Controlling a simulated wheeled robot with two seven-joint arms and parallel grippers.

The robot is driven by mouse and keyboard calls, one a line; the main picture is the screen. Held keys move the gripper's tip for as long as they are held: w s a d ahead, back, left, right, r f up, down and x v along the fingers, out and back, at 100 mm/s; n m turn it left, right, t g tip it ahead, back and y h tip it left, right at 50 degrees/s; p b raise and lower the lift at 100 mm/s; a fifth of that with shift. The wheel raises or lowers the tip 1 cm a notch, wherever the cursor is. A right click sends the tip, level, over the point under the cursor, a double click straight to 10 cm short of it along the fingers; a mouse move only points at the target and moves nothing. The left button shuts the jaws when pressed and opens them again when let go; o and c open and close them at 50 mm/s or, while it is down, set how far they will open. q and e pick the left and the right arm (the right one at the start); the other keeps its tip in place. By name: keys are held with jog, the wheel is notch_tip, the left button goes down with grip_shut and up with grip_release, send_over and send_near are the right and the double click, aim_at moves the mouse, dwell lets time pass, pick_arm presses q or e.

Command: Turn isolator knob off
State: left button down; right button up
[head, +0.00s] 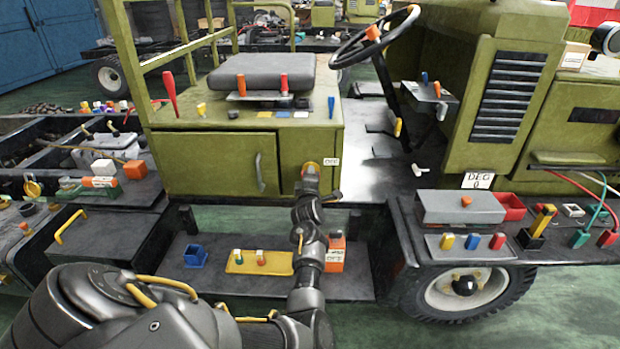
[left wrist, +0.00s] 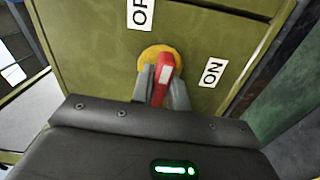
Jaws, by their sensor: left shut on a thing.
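The isolator knob (left wrist: 165,72) is a red handle with a white mark, on a round yellow plate (left wrist: 146,58) fixed to the olive green panel. In the left wrist view it stands nearly upright, leaning slightly right. An OFF label (left wrist: 141,14), partly cut off, is above and left of it; an ON label (left wrist: 212,72) is to its right. My left gripper (left wrist: 161,86) is shut on the knob, one grey finger on each side. In the head view the left gripper (head: 309,184) covers most of the knob, below the yellow plate's orange-yellow rim (head: 311,164). My right gripper is not in view.
The panel belongs to an olive vehicle body with a cabinet door (head: 222,163) to the left. A dark lower shelf (head: 215,282) holds a blue bin (head: 195,256), a yellow plate and an orange box (head: 336,256). A wheel (head: 466,290) stands at the right.

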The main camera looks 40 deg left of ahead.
pick_arm(q)
jog(key=shift+d+f+n, duration=0.1)
jog(key=shift+n, duration=0.2)
jog(key=shift+w, duration=0.1)
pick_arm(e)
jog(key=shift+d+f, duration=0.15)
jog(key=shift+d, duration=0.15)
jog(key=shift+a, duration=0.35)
pick_arm(q)
jog(key=c, duration=1.5)
grip_release()
jog(key=shift+o, duration=0.5)
